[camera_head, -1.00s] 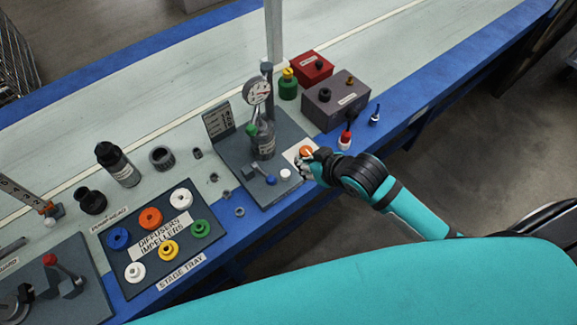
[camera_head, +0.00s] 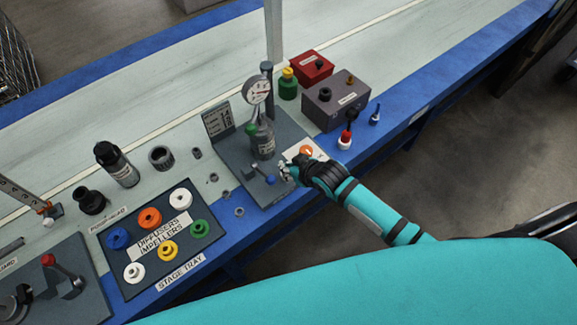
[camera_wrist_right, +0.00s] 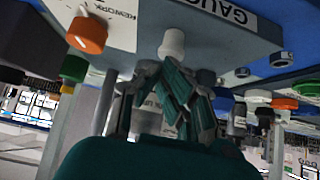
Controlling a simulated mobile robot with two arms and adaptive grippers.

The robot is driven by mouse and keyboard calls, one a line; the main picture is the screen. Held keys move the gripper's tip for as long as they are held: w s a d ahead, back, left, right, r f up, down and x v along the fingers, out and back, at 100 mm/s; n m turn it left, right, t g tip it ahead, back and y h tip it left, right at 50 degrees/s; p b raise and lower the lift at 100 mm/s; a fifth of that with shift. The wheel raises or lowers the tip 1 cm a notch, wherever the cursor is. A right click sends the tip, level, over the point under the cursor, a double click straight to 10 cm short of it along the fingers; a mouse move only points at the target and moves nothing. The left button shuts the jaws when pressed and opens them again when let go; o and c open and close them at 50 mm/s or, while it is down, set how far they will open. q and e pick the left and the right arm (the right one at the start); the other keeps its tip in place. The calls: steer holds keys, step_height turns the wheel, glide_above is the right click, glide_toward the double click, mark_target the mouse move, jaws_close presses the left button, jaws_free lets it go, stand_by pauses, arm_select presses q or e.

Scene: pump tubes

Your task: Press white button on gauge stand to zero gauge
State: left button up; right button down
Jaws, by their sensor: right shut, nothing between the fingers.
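The gauge stand (camera_head: 235,152) is a dark grey plate with a round white-faced gauge (camera_head: 257,90) on a post above a bottle-like body. In the right wrist view, the white button (camera_wrist_right: 172,43) stands out from the stand's plate. My right gripper (camera_wrist_right: 174,72) is shut and empty, its fingertips close to the button; I cannot tell whether they touch it. In the head view the right gripper (camera_head: 287,171) is over the button's place and hides it. My left gripper is not in view.
An orange knob (camera_head: 306,151) on a white label is beside my right gripper, and a blue-tipped lever (camera_head: 270,180) is on its other side. A grey box (camera_head: 336,104) and a red-and-white piece (camera_head: 345,140) stand to the right. The stage tray (camera_head: 128,270) lies to the left.

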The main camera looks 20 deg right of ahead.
step_height(320, 180, down, 2)
steer(key=shift+f+b, duration=0.1)
steer(key=shift+b, duration=0.25)
steer(key=shift+s+f, duration=0.3)
steer(key=shift+f, duration=0.1)
stand_by(0.6)
steer(key=shift+r, duration=0.1)
steer(key=r+p, duration=0.4)
steer(key=shift+w+r+p, duration=0.25)
steer(key=shift+r+p, duration=0.05)
steer(key=shift+p, duration=0.05)
steer(key=v, duration=1)
steer(key=shift+a+r, duration=0.1)
steer(key=shift+r, duration=0.05)
stand_by(0.4)
